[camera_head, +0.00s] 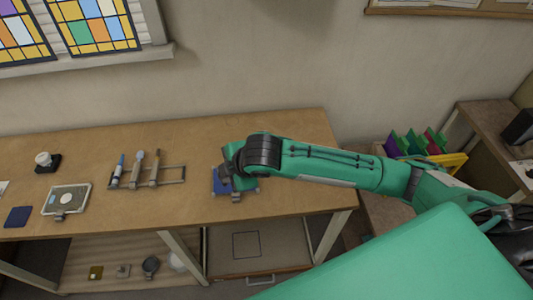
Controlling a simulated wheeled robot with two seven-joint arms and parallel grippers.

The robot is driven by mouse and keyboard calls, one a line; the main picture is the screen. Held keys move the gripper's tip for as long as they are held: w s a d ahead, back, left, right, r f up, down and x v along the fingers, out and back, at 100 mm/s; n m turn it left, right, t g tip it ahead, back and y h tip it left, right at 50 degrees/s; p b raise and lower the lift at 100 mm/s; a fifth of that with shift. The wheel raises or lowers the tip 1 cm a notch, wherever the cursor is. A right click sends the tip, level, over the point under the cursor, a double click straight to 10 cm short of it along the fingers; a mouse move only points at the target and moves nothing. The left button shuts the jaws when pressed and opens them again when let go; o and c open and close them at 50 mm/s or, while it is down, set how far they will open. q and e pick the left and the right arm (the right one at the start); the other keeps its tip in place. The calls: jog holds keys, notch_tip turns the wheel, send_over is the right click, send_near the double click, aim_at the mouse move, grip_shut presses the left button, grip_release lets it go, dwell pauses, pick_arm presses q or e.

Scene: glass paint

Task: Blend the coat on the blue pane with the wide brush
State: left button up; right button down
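A blue pane (217,182) lies near the front right of the workbench, mostly covered by my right gripper. My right gripper (235,194) is right over the pane, its fingers pointing down. The wrist hides the space between the fingers, so I cannot tell whether it is open or shut or holds a brush. My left gripper is not in view.
Left on the workbench (270,140) are a dark blue square (18,216), a pale tray with a round patch (65,199) and a white jar on a dark base (43,160). Small items lie on the shelf below. The bench between rack and pane is clear.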

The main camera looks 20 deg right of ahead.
jog(key=w+d+f+n+g+y+p, duration=0.1)
jog(key=w+d+f+n+y+p, duration=0.15)
jog(key=d, duration=0.35)
jog(key=w+d+f+n+g+y+p, duration=0.1)
jog(key=w+d+f+y, duration=0.1)
jog(key=d+y, duration=0.3)
jog(key=shift+h, duration=0.65)
jog(key=f, duration=0.1)
jog(key=d+f+b, duration=0.1)
jog(key=f, duration=0.1)
jog(key=f+b, duration=0.1)
jog(key=f, duration=0.1)
jog(key=shift+s+d, duration=0.25)
jog(key=shift+d, duration=0.15)
jog(key=shift+d+b, duration=0.1)
jog(key=shift+b, duration=0.5)
